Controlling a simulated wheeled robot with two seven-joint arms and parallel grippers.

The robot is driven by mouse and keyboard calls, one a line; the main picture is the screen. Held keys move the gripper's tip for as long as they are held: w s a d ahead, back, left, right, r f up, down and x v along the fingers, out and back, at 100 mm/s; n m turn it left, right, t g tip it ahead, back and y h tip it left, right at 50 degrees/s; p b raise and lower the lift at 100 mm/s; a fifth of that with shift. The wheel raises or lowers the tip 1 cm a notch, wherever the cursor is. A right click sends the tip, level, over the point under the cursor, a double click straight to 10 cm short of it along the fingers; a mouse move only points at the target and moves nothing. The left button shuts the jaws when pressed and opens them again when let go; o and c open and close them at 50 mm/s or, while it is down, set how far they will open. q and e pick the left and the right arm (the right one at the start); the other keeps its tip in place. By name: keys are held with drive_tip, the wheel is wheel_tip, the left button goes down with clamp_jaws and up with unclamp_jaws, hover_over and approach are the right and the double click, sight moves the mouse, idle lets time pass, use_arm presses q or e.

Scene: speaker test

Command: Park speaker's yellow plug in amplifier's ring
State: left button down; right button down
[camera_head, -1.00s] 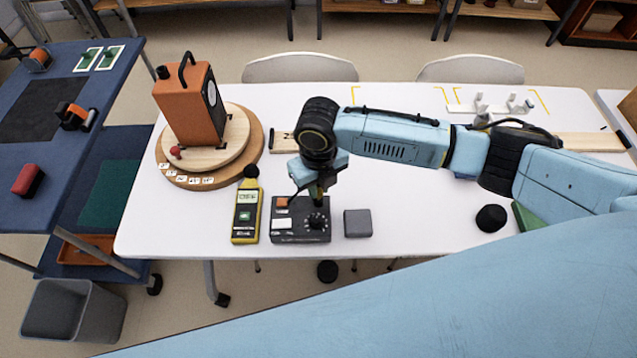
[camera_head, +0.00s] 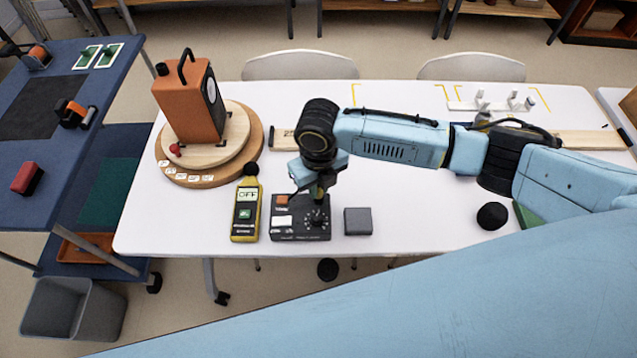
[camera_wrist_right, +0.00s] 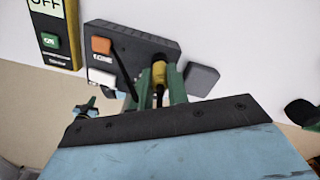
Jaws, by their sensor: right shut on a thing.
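The amplifier (camera_head: 290,228) is a dark box on the white table, with an orange button, a white button and a dial. My right gripper (camera_head: 318,196) points down over its right part. In the right wrist view its green fingers (camera_wrist_right: 160,88) are shut on the yellow plug (camera_wrist_right: 171,73), beside the amplifier's right part (camera_wrist_right: 140,48). The ring cannot be made out, so I cannot tell whether the plug touches it. The orange speaker (camera_head: 190,104) stands on a round wooden turntable at the back left. My left gripper is out of view.
A yellow meter (camera_head: 246,218) reading OFF lies left of the amplifier. A grey block (camera_head: 357,221) sits close on its right. A black round thing (camera_head: 491,216) lies further right. A wooden board (camera_head: 590,141) lies behind my arm. The table's front edge is near.

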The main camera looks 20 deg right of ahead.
drive_tip(key=c, duration=1.3)
unclamp_jaws()
wheel_tip(320, 180, up, 13)
drive_tip(key=shift+r+p, duration=0.2)
drive_tip(key=shift+p, duration=0.55)
